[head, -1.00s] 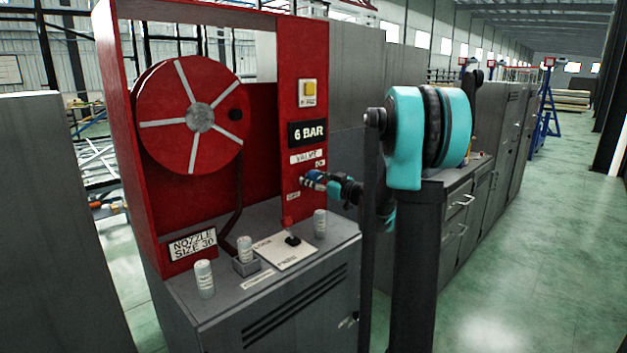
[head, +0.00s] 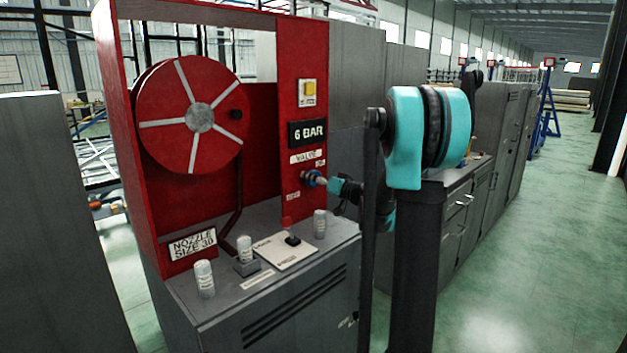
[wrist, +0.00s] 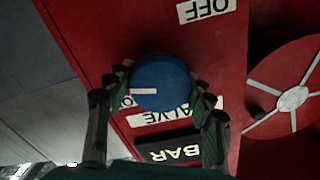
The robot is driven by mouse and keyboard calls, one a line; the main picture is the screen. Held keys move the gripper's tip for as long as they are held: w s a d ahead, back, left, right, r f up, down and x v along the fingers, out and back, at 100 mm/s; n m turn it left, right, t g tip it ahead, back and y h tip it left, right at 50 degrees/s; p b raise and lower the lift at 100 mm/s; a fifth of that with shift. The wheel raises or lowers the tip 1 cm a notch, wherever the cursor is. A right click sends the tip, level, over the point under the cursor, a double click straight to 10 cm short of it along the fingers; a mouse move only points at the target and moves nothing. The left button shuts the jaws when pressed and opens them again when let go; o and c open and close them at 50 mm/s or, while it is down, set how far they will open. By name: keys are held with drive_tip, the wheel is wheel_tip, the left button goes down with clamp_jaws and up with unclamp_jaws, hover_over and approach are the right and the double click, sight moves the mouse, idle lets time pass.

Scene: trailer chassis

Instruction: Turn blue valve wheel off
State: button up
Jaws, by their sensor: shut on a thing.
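The blue valve wheel (head: 309,178) sits on the red panel's narrow right column, below the VALVE label (head: 305,157). In the wrist view the wheel (wrist: 161,81) is round, with a white mark pointing left in the picture. My gripper (head: 325,182) reaches it from the right. In the wrist view my gripper's (wrist: 160,92) two dark green fingers lie on either side of the wheel and are shut on it. An OFF label (wrist: 207,12) shows upside down above the wheel; another label is mostly hidden by the left finger.
The red hose reel (head: 190,115) is left of the valve. Below stands a grey cabinet (head: 280,312) with small cylinders and a white control plate (head: 284,252) on top. A 6 BAR sign (head: 307,133) is above the valve. Green floor at right is open.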

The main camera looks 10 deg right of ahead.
drive_tip(key=m, duration=0.6)
drive_tip(key=shift+m, duration=0.3)
drive_tip(key=m, duration=0.6)
drive_tip(key=shift+f, duration=0.15)
drive_tip(key=m, duration=0.6)
drive_tip(key=shift+m, duration=0.3)
drive_tip(key=m, duration=0.5)
drive_tip(key=shift+f+m, duration=0.1)
drive_tip(key=shift+m, duration=0.2)
drive_tip(key=o, duration=1.2)
drive_tip(key=shift+c, duration=0.2)
